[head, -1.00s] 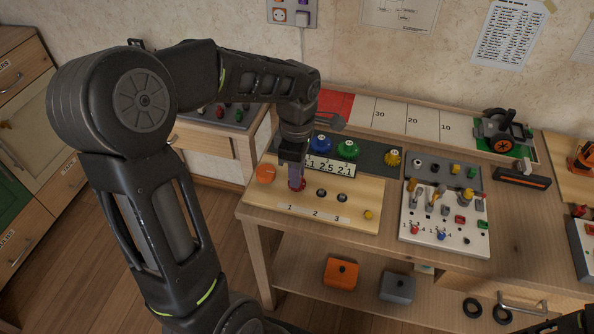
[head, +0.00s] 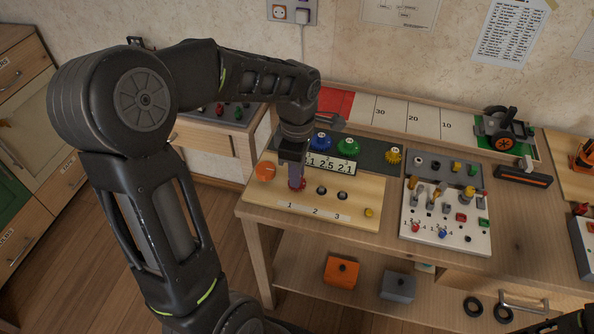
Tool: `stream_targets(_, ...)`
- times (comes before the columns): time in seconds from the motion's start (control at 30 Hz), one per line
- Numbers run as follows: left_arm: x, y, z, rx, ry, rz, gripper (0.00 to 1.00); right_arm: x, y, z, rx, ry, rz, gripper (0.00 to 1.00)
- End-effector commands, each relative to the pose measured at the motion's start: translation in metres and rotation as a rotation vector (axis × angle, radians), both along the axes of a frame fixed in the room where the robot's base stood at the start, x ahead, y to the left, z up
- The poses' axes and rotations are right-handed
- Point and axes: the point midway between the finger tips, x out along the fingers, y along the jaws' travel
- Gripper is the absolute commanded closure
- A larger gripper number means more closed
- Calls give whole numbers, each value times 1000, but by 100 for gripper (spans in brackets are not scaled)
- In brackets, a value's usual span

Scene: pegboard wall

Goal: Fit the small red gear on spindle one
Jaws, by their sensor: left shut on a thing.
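The small red gear (head: 297,184) is at the left end of the row marked 1, 2, 3 on the wooden gear board (head: 345,216). My left gripper (head: 291,171) points down from above and is shut on the gear. The gear is at spindle one, which is hidden under the gear and gripper; I cannot tell whether it is seated. Two dark spindles, spindle two (head: 321,190) and spindle three (head: 342,197), stand bare to its right.
An orange gear (head: 265,172) lies left of my gripper. Blue (head: 321,141), green (head: 346,147) and yellow (head: 393,157) gears stand behind, near a number card (head: 332,164). A small yellow piece (head: 369,212) is at the board's right. A white peg panel (head: 445,235) stands further right.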

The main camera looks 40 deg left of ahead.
Motion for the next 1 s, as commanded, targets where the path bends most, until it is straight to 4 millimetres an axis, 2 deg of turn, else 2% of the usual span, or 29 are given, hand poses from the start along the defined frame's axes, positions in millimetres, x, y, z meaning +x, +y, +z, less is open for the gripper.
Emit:
stream_targets(0.23,0,0,0,0,0,0,100,0,0,0,0,0,0,64)
stream_targets(0.27,0,0,0,0,0,0,78,0,0,0,0,0,0,64)
stream_targets(0.3,0,0,0,0,0,0,74,0,0,0,0,0,0,64)
stream_targets(0.53,0,0,0,0,0,0,56,0,0,0,0,0,0,64)
stream_targets(0.73,0,0,0,0,0,0,54,0,0,0,0,0,0,64)
stream_targets(0.93,0,0,0,0,0,0,37,0,0,0,0,0,0,64)
stream_targets(1.0,0,0,0,0,0,0,36,0,0,0,0,0,0,64)
